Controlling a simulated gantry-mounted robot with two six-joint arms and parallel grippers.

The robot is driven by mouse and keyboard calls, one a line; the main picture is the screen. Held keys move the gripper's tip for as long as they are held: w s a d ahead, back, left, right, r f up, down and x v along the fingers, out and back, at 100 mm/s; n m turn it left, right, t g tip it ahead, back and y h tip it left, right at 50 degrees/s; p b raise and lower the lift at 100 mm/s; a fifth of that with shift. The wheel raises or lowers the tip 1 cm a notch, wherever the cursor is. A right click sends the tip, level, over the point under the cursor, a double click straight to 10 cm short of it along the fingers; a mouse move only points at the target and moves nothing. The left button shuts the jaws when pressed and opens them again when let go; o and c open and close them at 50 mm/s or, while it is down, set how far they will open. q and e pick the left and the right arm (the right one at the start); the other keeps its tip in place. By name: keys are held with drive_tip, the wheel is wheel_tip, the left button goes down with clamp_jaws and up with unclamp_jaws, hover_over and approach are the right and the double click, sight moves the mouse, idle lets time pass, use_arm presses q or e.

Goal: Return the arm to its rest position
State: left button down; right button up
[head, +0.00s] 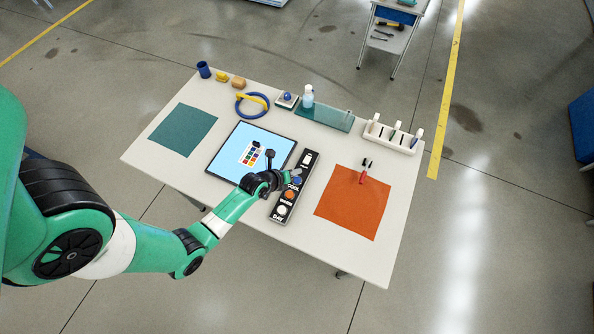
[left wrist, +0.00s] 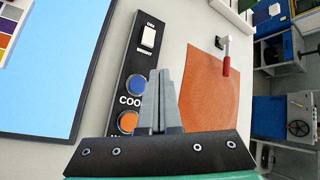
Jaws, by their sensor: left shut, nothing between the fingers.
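My left arm reaches in from the left of the head view. My left gripper (head: 294,177) is over the black control panel, beside its blue button (head: 296,181). In the left wrist view the gripper's fingers (left wrist: 160,75) are together and empty, in front of the panel (left wrist: 122,85). The blue button (left wrist: 136,86) and an orange button (left wrist: 128,122) show just left of the fingers. A white rocker switch (left wrist: 148,37) is at the panel's far end. I cannot tell whether the fingertips touch the panel. My right gripper is in neither view.
The panel lies on a pale table (head: 150,160) between a light-blue screen (head: 228,168) and an orange mat (head: 350,205) with a red-handled tool (head: 363,176).

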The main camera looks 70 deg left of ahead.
use_arm(q)
drive_tip(key=shift+r, duration=0.3)
